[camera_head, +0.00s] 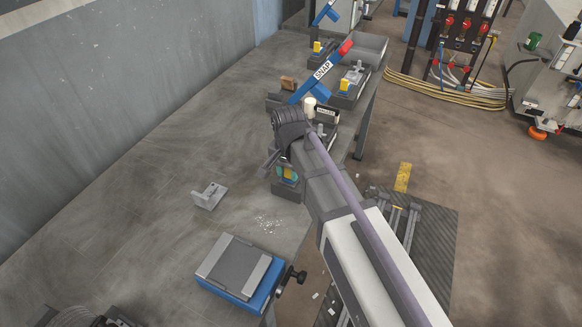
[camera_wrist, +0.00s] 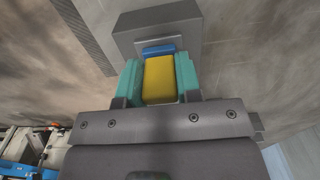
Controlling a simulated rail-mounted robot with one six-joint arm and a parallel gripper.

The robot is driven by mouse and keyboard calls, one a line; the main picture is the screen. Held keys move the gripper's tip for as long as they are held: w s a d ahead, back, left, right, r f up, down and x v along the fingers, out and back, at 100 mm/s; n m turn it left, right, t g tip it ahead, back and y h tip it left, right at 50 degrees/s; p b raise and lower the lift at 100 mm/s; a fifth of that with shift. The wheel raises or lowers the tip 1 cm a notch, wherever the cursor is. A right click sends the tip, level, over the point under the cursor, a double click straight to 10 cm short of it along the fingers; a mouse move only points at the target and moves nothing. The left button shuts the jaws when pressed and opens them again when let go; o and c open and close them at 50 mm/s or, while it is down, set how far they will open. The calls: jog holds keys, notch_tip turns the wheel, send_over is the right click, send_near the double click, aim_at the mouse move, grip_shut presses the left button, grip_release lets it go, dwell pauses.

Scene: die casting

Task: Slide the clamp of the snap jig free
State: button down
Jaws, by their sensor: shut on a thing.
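My gripper's teal fingers (camera_wrist: 160,82) are shut on a yellow block (camera_wrist: 158,80), which looks like a clamp. A small blue part (camera_wrist: 158,50) shows just beyond it, against a grey block (camera_wrist: 158,20). In the head view my gripper (camera_head: 286,173) is low at the bench edge, at a dark base (camera_head: 288,192), with the yellow block (camera_head: 290,172) partly hidden by my arm. A blue lever (camera_head: 307,87) with a red end and a SNAP label rises behind my wrist.
Further yellow-clamped fixtures (camera_head: 345,87) and a grey bin (camera_head: 369,48) stand farther back. A grey bracket (camera_head: 208,196) and small bright scraps (camera_head: 268,224) lie on the bench. A blue-based plate fixture (camera_head: 240,268) is in front. The bench's left side is clear beside the wall (camera_head: 120,90).

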jog(key=c, duration=0.8)
grip_release()
jog(key=shift+s+a, duration=0.1)
jog(key=shift+s, duration=0.1)
jog(key=shift+r, duration=0.1)
notch_tip(320, 180, up, 11)
jog(key=p, duration=1.1)
jog(key=shift+f, duration=0.2)
